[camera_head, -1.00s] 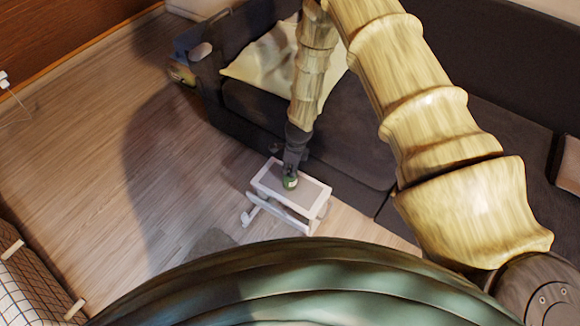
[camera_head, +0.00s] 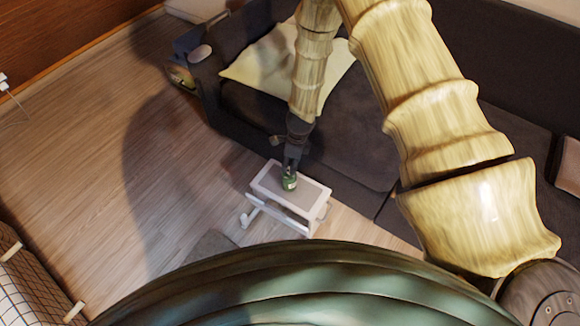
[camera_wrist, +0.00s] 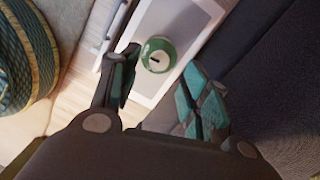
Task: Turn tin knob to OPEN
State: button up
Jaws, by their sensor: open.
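A small green tin (camera_head: 289,183) stands upright on the small white side table (camera_head: 318,205). In the wrist view the tin (camera_wrist: 147,62) shows its pale round top with a dark slot-like mark, the likely knob. Any OPEN lettering is too small to read. My gripper (camera_head: 290,165) is just above and behind the tin in the head view. In the wrist view my gripper (camera_wrist: 160,92) is open, its teal-padded fingers spread apart. The tin lies beyond the fingertips, roughly between their lines, and nothing is held.
A dark sofa (camera_head: 345,140) with a cream blanket (camera_head: 250,72) stands right behind the table. The wooden floor (camera_head: 100,130) to the left is clear. A patterned woven round thing (camera_wrist: 28,60) shows in the wrist view.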

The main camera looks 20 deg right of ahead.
notch_tip(320, 180, up, 7)
jog(key=shift+s+d, duration=0.25)
jog(key=shift+d, duration=0.1)
jog(key=s+d+f+n+h, duration=0.1)
jog(key=s+d+f+n, duration=0.15)
jog(key=s+n, duration=0.4)
jog(key=s+d+f+n+g+h, duration=0.1)
jog(key=s+f+n, duration=0.25)
jog(key=s, duration=0.65)
jog(key=s+d+f+n+h, duration=0.1)
jog(key=s+d+f+n, duration=0.15)
jog(key=s+n, duration=0.5)
jog(key=s+a+r+n+y+p, duration=0.15)
jog(key=s+a+n, duration=0.25)
jog(key=s+n, duration=0.55)
notch_tip(320, 180, up, 12)
jog(key=s+m+p, duration=0.2)
jog(key=p, duration=1)
jog(key=shift+s+r+m, duration=0.15)
jog(key=shift+r+m, duration=0.1)
jog(key=shift+m, duration=0.15)
